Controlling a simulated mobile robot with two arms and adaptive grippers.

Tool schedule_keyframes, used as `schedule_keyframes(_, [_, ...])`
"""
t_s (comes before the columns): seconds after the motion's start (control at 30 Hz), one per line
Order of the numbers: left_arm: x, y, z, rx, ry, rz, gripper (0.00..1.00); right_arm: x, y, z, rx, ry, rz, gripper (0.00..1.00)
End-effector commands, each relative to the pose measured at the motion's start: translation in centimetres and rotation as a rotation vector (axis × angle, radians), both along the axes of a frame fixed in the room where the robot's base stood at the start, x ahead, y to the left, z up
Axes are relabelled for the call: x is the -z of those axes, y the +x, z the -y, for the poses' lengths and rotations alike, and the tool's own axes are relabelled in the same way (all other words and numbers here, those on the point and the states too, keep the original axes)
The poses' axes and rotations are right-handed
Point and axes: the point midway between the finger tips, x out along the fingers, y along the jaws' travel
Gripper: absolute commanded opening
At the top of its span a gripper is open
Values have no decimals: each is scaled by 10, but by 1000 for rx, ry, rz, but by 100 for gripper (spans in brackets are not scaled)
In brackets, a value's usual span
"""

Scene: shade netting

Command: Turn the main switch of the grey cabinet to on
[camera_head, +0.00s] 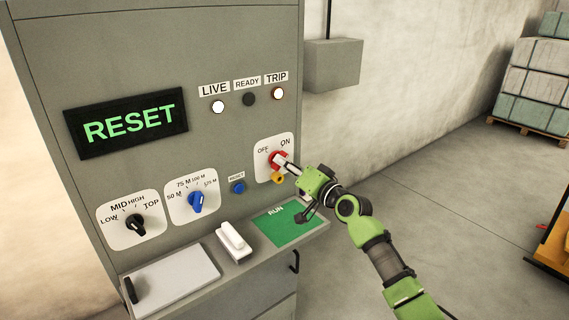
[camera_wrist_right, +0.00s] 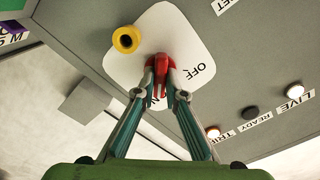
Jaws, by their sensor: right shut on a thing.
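The grey cabinet (camera_head: 235,40) fills the left and middle of the head view. Its main switch is a red handle (camera_head: 276,158) on a white plate (camera_head: 262,172) marked OFF and ON; the handle also shows in the right wrist view (camera_wrist_right: 160,65). My right gripper (camera_head: 286,164) reaches it from the right and is shut on the red handle. In the wrist view the fingers partly cover the ON mark, while OFF is clear to the right. I cannot tell exactly which mark the handle points to. My left gripper is not in view.
A yellow part (camera_wrist_right: 126,39) sits beside the handle. The display (camera_head: 128,123) reads RESET. The LIVE lamp (camera_head: 218,107) and TRIP lamp (camera_head: 277,94) look lit; READY (camera_head: 249,100) is dark. A blue button (camera_head: 238,187), two selector knobs and a shelf with a green RUN card (camera_head: 288,226) are close by.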

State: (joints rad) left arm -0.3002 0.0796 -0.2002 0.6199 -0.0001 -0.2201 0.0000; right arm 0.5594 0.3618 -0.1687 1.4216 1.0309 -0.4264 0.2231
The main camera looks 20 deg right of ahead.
Motion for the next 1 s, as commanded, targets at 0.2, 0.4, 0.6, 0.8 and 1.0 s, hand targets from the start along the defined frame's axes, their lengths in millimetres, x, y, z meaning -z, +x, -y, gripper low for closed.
schedule_keyframes(0.2, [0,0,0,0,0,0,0,1,0,0,-1,15,-8,0])
schedule_keyframes(0.4, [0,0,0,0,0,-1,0,1,0,0,-1,16,-8,0])
schedule_keyframes(0.6, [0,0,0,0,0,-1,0,1,0,0,-1,14,-7,28])
schedule_keyframes(0.8, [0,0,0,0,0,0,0,1,0,0,-1,13,-5,28])
schedule_keyframes(1.0, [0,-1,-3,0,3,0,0,1,-5,2,0,12,-4,28])
